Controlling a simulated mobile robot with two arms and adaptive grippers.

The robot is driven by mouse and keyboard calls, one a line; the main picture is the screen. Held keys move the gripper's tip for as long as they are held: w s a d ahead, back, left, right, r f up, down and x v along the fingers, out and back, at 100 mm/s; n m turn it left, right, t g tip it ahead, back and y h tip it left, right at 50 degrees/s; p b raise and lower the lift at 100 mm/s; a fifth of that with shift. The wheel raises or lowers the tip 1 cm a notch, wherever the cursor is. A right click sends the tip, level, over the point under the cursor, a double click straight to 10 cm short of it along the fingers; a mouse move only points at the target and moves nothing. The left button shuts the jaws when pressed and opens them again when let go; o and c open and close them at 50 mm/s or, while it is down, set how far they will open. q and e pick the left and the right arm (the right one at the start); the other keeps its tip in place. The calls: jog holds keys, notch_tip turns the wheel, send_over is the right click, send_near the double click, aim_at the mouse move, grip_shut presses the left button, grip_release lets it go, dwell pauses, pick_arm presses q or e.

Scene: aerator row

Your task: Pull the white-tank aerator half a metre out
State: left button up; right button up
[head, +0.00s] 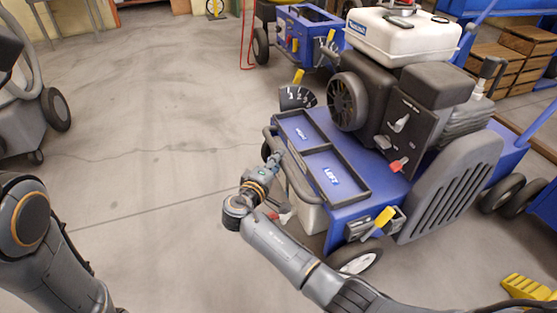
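The white-tank aerator (378,160) stands on the right, with a blue body, a black engine and a white tank (405,38) on top. A grey tubular bar (298,184) runs along its near left edge, beside a black-rimmed tray. My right gripper (275,160) is at this bar, near its far end. The fingers are small and partly hidden against the bar, so I cannot tell whether they are closed around it. My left arm (42,240) shows at the lower left, but its gripper is out of view.
Another blue machine (300,38) stands behind the aerator. A grey wheeled machine (20,110) is at the far left. A yellow ribbed object (528,290) lies at the lower right. The concrete floor (150,120) left of the aerator is clear.

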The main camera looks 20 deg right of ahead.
jog(key=v, duration=1.1)
